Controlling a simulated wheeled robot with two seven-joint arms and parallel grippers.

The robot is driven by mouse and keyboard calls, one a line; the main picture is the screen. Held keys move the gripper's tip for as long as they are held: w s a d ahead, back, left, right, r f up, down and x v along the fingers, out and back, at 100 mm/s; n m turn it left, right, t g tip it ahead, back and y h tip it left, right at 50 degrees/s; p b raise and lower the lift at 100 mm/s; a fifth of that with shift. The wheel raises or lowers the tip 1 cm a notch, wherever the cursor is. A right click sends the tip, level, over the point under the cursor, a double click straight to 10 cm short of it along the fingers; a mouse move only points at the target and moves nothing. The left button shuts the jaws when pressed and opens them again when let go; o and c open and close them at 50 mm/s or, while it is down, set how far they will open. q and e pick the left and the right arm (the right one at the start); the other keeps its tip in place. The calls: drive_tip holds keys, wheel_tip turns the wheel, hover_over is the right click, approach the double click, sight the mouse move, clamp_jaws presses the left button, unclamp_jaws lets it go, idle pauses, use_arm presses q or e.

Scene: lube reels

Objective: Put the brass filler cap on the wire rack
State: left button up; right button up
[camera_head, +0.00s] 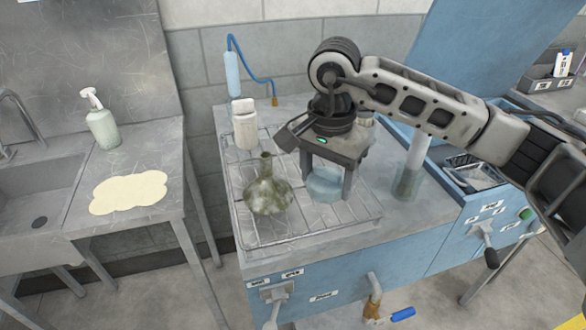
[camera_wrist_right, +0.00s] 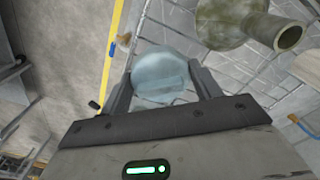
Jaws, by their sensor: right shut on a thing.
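My right gripper (camera_head: 324,180) points down over the right part of the wire rack (camera_head: 262,237) on the blue cabinet's grey top. It is shut on a pale blue, see-through round vessel (camera_head: 325,190), which also shows between the fingers in the right wrist view (camera_wrist_right: 160,75). I cannot tell whether the vessel touches the rack. I cannot clearly make out a brass filler cap; a small beige-yellow thing (camera_head: 366,119) shows partly behind the gripper. My left gripper is not in view.
A green-grey flask (camera_head: 267,192) stands on the rack, left of the gripper. A white bottle (camera_head: 245,125) stands at the rack's back left. A clear cylinder (camera_head: 410,170) stands to the right. A blue hose (camera_head: 255,78) hangs behind. The rack's front is clear.

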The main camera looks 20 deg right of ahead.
sight(327, 165)
drive_tip(key=w+m, duration=0.1)
drive_tip(key=m, duration=0.2)
drive_tip(key=w+d+r+m, duration=0.1)
drive_tip(key=m, duration=0.1)
drive_tip(key=w+m+b, duration=0.1)
drive_tip(key=m, duration=0.2)
drive_tip(key=shift+d+r+m, duration=0.2)
drive_tip(key=shift+m, duration=0.1)
drive_tip(key=w+d+r+m+b, duration=0.25)
drive_tip(key=w+m, duration=0.25)
drive_tip(key=m, duration=1.2)
drive_tip(key=f, duration=0.2)
drive_tip(key=f+p, duration=0.1)
drive_tip(key=f, duration=0.1)
drive_tip(key=shift+s, duration=0.3)
drive_tip(key=shift+f, duration=0.6)
wheel_tip(327, 165, down, 3)
drive_tip(key=shift+f+p, duration=0.1)
drive_tip(key=shift+p, duration=0.3)
drive_tip(key=shift+f, duration=0.25)
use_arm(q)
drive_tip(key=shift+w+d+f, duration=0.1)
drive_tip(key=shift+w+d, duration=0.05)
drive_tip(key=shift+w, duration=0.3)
use_arm(e)
drive_tip(key=shift+f, duration=0.1)
